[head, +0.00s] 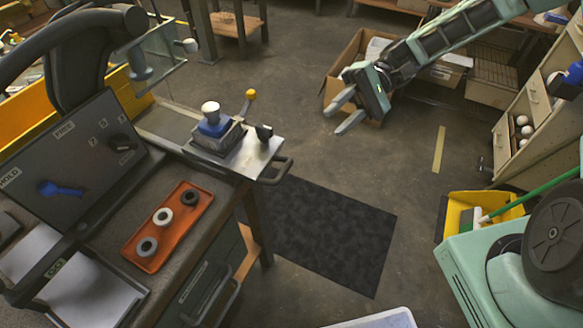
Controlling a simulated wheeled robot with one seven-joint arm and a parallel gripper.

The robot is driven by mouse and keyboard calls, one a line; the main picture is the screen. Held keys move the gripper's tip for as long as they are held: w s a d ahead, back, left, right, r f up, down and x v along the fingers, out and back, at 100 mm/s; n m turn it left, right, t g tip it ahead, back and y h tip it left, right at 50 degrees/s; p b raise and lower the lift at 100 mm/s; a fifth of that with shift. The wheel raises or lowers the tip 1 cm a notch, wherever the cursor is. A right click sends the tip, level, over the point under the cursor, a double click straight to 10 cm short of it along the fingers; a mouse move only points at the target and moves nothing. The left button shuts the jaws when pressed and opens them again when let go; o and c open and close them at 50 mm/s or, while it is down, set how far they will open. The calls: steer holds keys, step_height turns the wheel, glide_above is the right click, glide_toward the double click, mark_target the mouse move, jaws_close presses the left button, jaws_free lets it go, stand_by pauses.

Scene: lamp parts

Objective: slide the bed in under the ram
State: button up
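The bed (257,157) is a bright metal plate with a dark loop handle (278,171) at its right end. It sits out to the right of the press, at the bench edge. A grey block on it holds a blue part with a white knob (212,118). The ram (137,62) hangs from the dark curved press arm at upper left, behind and left of the bed. My gripper (336,119) is in the air to the right of the bed, pointing left. Its two fingers are apart and nothing shows between them.
A panel (72,165) with a blue lever stands at the bench front. An orange tray (140,252) holds several rings. A yellow-topped lever (250,96) and a black knob (264,132) stand by the bed. A dark mat (325,235) lies on clear floor; a cardboard box (352,58) is behind my gripper.

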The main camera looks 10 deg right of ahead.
mark_target(292, 162)
steer(key=p+x, duration=0.1)
steer(key=x, duration=1.4)
steer(key=shift+s+a, duration=0.15)
steer(key=shift+a, duration=0.05)
jaws_close()
